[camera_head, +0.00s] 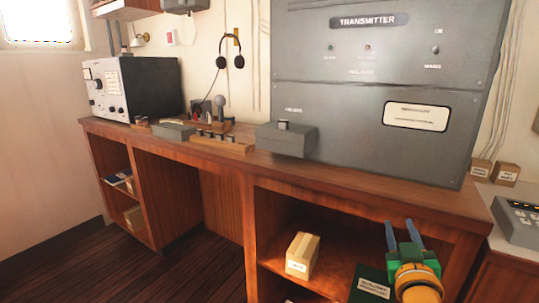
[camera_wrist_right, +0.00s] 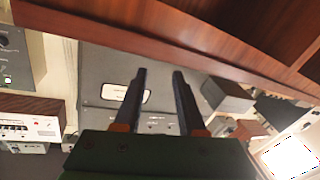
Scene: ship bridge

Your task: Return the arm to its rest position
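My right gripper (camera_head: 402,236) shows at the lower right of the head view, in front of the wooden desk (camera_head: 345,182) and its open shelf. Its two blue-grey fingers stand apart with nothing visible between them. The right wrist view also shows the two dark fingers (camera_wrist_right: 160,100) apart and empty, with the desk edge across the top and the grey transmitter cabinet (camera_wrist_right: 97,75) behind. The green and yellow wrist below the fingers is mine. My left gripper is in neither view.
A grey box (camera_head: 286,139) and a radio set (camera_head: 133,88) stand on the desktop. A cardboard box (camera_head: 302,256) and a dark green box (camera_head: 371,285) are on the shelf close to my right gripper. Open floor (camera_head: 70,268) lies at the left.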

